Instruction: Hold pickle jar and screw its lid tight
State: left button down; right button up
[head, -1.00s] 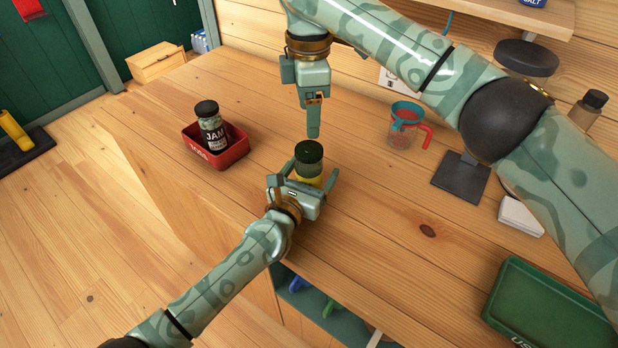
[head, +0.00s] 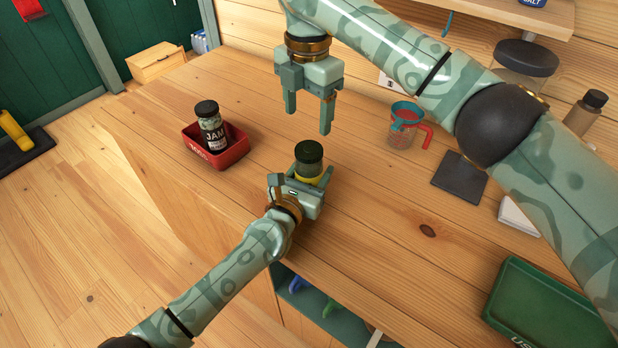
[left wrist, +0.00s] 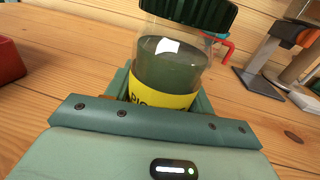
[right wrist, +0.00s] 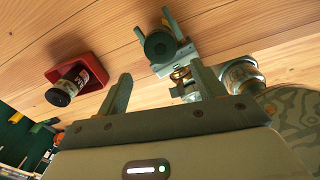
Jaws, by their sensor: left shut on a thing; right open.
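The pickle jar (head: 309,172) stands upright on the workbench, with a dark lid (head: 309,152) on top. In the left wrist view the jar (left wrist: 170,65) is clear glass with dark green contents and a yellow label, under a ridged green lid (left wrist: 195,10). I cannot tell how tightly the lid sits. My left gripper (head: 310,172) is shut on the jar's lower part. My right gripper (head: 308,116) is open and empty, pointing down above the jar, apart from it. The right wrist view shows the lid (right wrist: 159,45) beyond the open fingers.
A red bin (head: 236,152) holding a jam jar (head: 211,130) stands to the left. A measuring jug with a funnel (head: 404,125), a dark stand (head: 461,177) and a green tray (head: 550,310) are to the right. The bench around the jar is clear.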

aim_at(309, 149)
jog(key=n, duration=0.6)
jog(key=shift+w+d, duration=0.1)
jog(key=shift+d, duration=0.05)
jog(key=shift+f, duration=3.95)
